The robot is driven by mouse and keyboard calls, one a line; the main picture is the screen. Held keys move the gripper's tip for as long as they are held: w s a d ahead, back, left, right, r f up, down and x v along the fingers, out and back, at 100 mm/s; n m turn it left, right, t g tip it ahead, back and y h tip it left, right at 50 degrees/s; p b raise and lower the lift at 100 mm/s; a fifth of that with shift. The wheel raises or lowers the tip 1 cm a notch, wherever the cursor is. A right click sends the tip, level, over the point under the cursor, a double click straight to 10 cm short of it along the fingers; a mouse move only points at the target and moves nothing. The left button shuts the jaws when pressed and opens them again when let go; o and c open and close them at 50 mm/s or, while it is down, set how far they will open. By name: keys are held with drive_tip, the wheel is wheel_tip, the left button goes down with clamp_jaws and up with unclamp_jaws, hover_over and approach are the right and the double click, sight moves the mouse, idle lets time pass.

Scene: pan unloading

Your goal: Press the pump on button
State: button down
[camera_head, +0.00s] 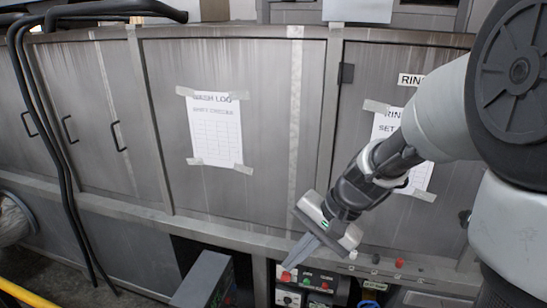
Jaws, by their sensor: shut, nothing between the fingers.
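A control panel (305,292) with several small coloured buttons and dials stands low in the middle of the view. A green button (307,276) and a red button (325,286) show on it, with another red one (286,276) at its upper left. The labels are too small to read, so I cannot tell which is the pump on button. My gripper (288,266) is shut and empty. Its fingers point down and left, with the tips at the panel's upper left, in front of or just above the red button there. I cannot tell whether they touch it.
Large grey metal cabinet doors (262,140) with taped paper sheets (215,130) fill the background. A dark box (204,280) stands left of the panel. A rail with a red knob (400,263) runs to the right. Black hoses (70,200) hang at the left.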

sight(307, 282)
drive_tip(key=w+f+m+t+y+b, duration=0.15)
drive_tip(key=w+f+m, duration=0.25)
drive_tip(key=f, duration=0.4)
drive_tip(key=w+f+m+t+y+b, duration=0.1)
drive_tip(key=w+f+m+y+b, duration=0.3)
drive_tip(key=f, duration=0.4)
drive_tip(key=w+f+m+t+y+b, duration=0.2)
drive_tip(key=w+f+m, duration=0.25)
drive_tip(key=f, duration=0.35)
drive_tip(key=w+d+f+m+t+h+b, duration=0.1)
drive_tip(key=d+f+m+t+h, duration=0.1)
drive_tip(key=f+m, duration=0.4)
drive_tip(key=w+d+f+m+t+h+b, duration=0.1)
drive_tip(key=f+m+t, duration=0.3)
drive_tip(key=f, duration=0.6)
drive_tip(key=w+d+f+m+t+h+b, duration=0.1)
drive_tip(key=d+f+m+t+h+b, duration=0.2)
drive_tip(key=f+m, duration=0.5)
drive_tip(key=shift+w+d+f, duration=0.3)
drive_tip(key=shift+d+f, duration=0.25)
drive_tip(key=shift+f, duration=0.05)
drive_tip(key=shift+m, duration=0.25)
drive_tip(key=w+d+b, duration=0.2)
drive_tip(key=w+b, duration=0.3)
drive_tip(key=w, duration=0.3)
drive_tip(key=shift+w+d, duration=0.15)
drive_tip(key=shift+d, duration=0.2)
drive_tip(key=shift+w+b, duration=0.1)
drive_tip(key=shift+b, duration=0.25)
